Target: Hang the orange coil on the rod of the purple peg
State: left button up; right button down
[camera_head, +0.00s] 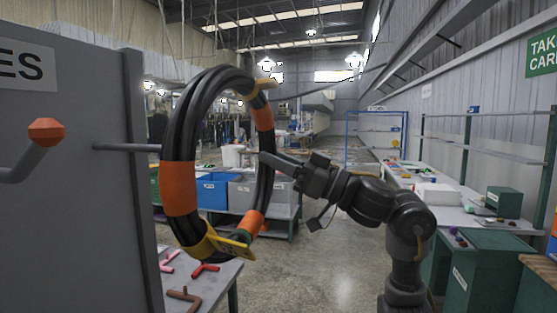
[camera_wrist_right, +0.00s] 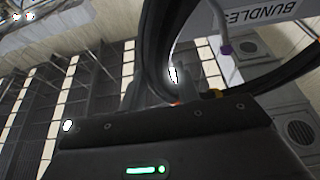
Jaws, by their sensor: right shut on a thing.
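The orange coil (camera_head: 180,188) is a black hose loop with orange bands and yellow tags, hanging upright left of centre in the head view. My right gripper (camera_head: 278,163) is shut on its right side. The coil's black hose (camera_wrist_right: 151,40) also shows in the right wrist view. There, the purple peg's tip (camera_wrist_right: 226,49) and pale rod appear within the loop's curve; I cannot tell whether the rod passes through. In the head view a grey rod (camera_head: 125,147) runs from the panel to the coil's left side, its end hidden behind the hose. My left gripper is out of view.
A grey panel (camera_head: 75,210) fills the left, carrying a nearer peg with an orange tip (camera_head: 46,131). Below the coil, a table (camera_head: 222,280) holds red and brown pipe pieces. Blue and grey bins (camera_head: 212,192) stand behind. The floor right of the coil is open.

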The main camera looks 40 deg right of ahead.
jog(key=shift+w+a, duration=0.4)
jog(key=shift+w, duration=0.25)
jog(key=shift+w+a, duration=0.55)
jog(key=shift+w, duration=0.05)
jog(key=w+a+f+b, duration=0.4)
jog(key=w+a, duration=0.4)
jog(key=w, duration=0.2)
jog(key=shift+w+a+f, duration=0.2)
jog(key=shift+a+f, duration=0.1)
jog(key=shift+f, duration=0.35)
dwell(0.3)
